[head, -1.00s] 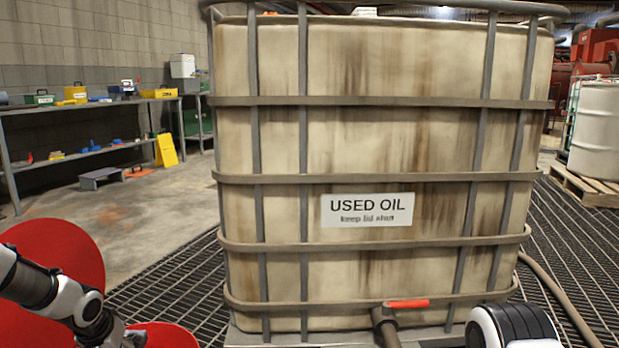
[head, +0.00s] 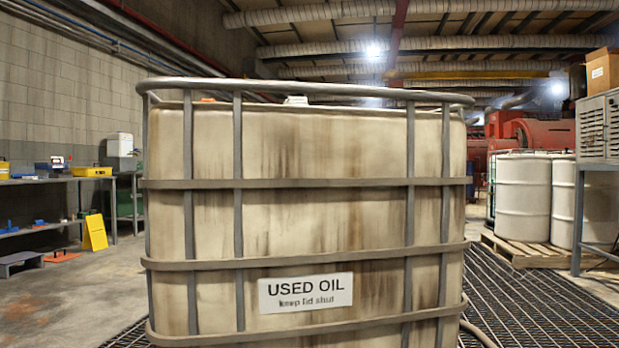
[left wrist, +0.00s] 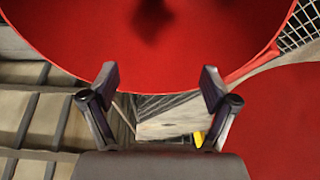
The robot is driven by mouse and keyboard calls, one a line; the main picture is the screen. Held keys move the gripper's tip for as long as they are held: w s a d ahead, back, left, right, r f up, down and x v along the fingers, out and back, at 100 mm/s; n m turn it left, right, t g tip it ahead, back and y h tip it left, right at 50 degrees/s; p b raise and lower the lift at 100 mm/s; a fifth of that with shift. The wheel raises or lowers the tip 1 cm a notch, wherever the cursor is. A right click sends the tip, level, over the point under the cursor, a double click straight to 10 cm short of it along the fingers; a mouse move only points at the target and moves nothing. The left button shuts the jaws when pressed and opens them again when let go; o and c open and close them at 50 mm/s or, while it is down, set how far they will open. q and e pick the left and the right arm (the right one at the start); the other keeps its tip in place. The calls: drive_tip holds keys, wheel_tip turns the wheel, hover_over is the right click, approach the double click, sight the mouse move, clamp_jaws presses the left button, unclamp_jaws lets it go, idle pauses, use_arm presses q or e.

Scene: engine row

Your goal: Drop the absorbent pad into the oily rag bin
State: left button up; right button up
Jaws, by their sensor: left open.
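My left gripper (left wrist: 160,88) is open in the left wrist view, with nothing between its fingers. A large red surface with a curved rim (left wrist: 185,45) lies beyond the fingertips, with a dark shadow on it. Another red surface (left wrist: 275,120) fills the lower right. These may be parts of the oily rag bin, but I cannot tell for sure. I cannot make out the absorbent pad in any view. Neither gripper shows in the head view now.
A big stained used-oil tank (head: 325,230) in a metal cage blocks the middle of the head view. Shelving (head: 60,180) stands at the left wall, near a yellow floor sign (head: 95,232). White drums (head: 522,200) stand on a pallet at right. Floor grating (head: 540,305) lies right of the tank.

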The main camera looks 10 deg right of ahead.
use_arm(q)
drive_tip(key=v, duration=0.9)
drive_tip(key=shift+r, duration=0.2)
drive_tip(key=shift+s, duration=0.1)
